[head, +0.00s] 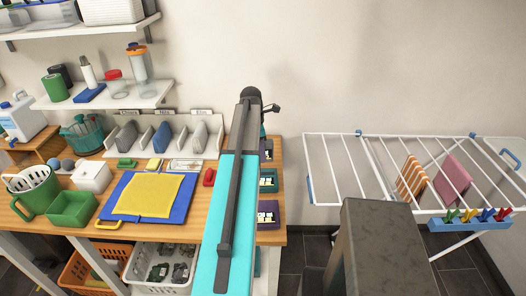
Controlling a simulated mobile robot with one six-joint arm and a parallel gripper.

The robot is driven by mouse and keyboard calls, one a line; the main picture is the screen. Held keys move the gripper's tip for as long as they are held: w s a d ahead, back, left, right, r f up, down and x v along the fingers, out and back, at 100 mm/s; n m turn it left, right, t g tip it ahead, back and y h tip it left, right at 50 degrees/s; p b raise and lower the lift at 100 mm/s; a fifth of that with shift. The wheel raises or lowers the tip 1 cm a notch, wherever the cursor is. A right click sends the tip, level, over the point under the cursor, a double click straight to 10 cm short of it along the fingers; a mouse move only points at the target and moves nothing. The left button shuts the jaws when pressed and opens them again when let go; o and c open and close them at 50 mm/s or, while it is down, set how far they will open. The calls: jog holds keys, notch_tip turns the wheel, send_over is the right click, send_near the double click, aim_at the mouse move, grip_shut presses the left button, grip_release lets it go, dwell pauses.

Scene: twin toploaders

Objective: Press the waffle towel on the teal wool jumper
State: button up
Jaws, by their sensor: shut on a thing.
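A yellow cloth with a fine woven texture (148,194), possibly the waffle towel, lies flat on a larger blue flat piece (184,212) on the wooden table. I cannot make out a teal wool jumper. The cyan and dark grey link in the middle is my own arm, reaching up over the table's right end. It hides part of the table, and my gripper's fingers are hidden behind it. I cannot see what they hold.
A white divided rack (140,140) with grey and blue pads stands behind the cloth. Dark trays (268,213) line the right edge. A drying rack (330,205) holds striped orange (411,178) and pink (453,177) cloths.

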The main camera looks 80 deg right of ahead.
jog(key=shift+s, duration=0.35)
jog(key=shift+f, duration=0.1)
jog(key=shift+f+b, duration=1.65)
jog(key=shift+f, duration=0.8)
jog(key=shift+a+f, duration=0.1)
jog(key=shift+f, duration=0.5)
jog(key=shift+r+p, duration=2.15)
jog(key=shift+r, duration=1.5)
